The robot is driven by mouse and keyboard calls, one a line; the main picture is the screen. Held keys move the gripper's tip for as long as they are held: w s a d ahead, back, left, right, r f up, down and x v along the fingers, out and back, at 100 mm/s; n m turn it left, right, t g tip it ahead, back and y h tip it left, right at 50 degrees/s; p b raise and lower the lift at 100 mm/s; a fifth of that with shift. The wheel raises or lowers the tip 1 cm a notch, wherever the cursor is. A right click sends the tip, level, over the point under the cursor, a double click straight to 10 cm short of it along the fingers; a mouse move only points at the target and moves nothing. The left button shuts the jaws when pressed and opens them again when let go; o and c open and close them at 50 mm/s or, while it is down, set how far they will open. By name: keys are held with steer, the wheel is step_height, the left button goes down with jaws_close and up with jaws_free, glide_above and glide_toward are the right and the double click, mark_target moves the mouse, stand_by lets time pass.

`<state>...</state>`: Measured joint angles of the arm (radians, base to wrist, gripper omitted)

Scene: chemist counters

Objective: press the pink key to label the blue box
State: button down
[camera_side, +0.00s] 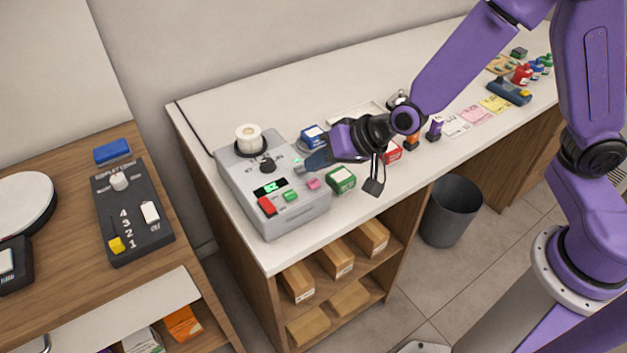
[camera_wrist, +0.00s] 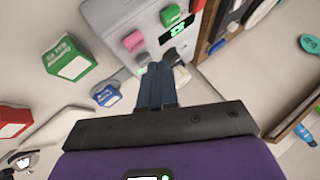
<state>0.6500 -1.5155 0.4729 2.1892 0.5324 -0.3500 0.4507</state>
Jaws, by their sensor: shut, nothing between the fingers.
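The pink key (camera_side: 314,184) is on the right front of the grey label machine (camera_side: 240,180), near its green and red keys; it also shows in the wrist view (camera_wrist: 133,41). The blue box (camera_side: 311,134), with a white top label, stands on the white counter by the machine's back right side, and shows left of my fingers in the wrist view (camera_wrist: 107,95). My gripper (camera_side: 305,165) is shut and empty at the machine's right part, behind the pink key and apart from it. Its fingers (camera_wrist: 160,70) point toward the machine in the wrist view.
The green box (camera_side: 341,180) stands right of the pink key, close under my gripper. The red box (camera_side: 391,152) is farther right. A label roll (camera_side: 248,136) and a black knob (camera_side: 267,165) rise from the machine. A bin (camera_side: 452,212) stands on the floor.

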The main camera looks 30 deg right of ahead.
mark_target(314, 184)
steer(key=shift+f, duration=0.7)
steer(key=shift+f, duration=0.1)
stand_by(1.5)
steer(key=shift+f, duration=0.3)
